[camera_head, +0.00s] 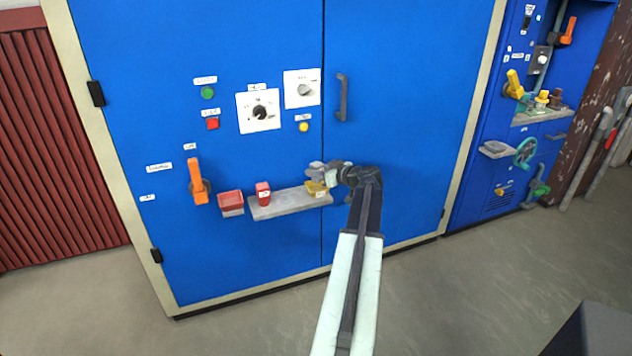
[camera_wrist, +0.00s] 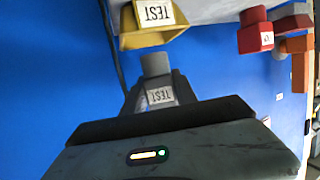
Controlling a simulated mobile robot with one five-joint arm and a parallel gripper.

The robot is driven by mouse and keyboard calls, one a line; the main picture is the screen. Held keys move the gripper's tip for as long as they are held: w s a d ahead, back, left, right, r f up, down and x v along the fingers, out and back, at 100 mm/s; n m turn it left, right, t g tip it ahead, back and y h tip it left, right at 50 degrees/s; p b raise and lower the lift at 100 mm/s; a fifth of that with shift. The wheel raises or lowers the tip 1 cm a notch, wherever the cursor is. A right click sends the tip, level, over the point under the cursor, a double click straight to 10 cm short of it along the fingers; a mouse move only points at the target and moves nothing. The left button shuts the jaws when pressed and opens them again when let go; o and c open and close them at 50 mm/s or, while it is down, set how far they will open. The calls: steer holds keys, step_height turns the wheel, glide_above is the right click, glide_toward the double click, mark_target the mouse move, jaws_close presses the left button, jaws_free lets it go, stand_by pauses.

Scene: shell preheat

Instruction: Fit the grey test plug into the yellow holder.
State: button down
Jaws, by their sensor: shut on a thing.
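The grey test plug (camera_wrist: 156,66) is between the jaws of my gripper (camera_wrist: 160,92) in the wrist view, and its label reads TEST. Its narrow end points toward the yellow holder (camera_wrist: 153,37), with a small gap between them in the picture. The holder also carries a TEST label; both labels appear upside down. In the head view the yellow holder (camera_head: 316,188) is at the right end of a grey shelf (camera_head: 285,206). My gripper (camera_head: 332,176) is shut on the plug just above and beside it, partly hiding the holder.
A red block (camera_head: 263,192) stands on the shelf left of the holder. A red bin (camera_head: 231,202) and an orange lever (camera_head: 197,180) are farther left on the blue cabinet (camera_head: 410,110). Dials and buttons are above the shelf. Open floor lies in front.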

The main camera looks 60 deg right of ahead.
mark_target(317, 181)
steer(key=shift+a+f+b, duration=0.1)
steer(key=shift+f+b, duration=2.1)
steer(key=shift+b, duration=0.1)
steer(key=shift+f, duration=0.1)
steer(key=c, duration=1)
jaws_free()
steer(key=shift+a, duration=0.1)
steer(key=shift+o, duration=0.2)
steer(key=shift+r, duration=0.2)
steer(key=p+v, duration=0.4)
steer(key=v, duration=0.8)
steer(key=shift+r+p, duration=0.35)
steer(key=shift+r, duration=0.05)
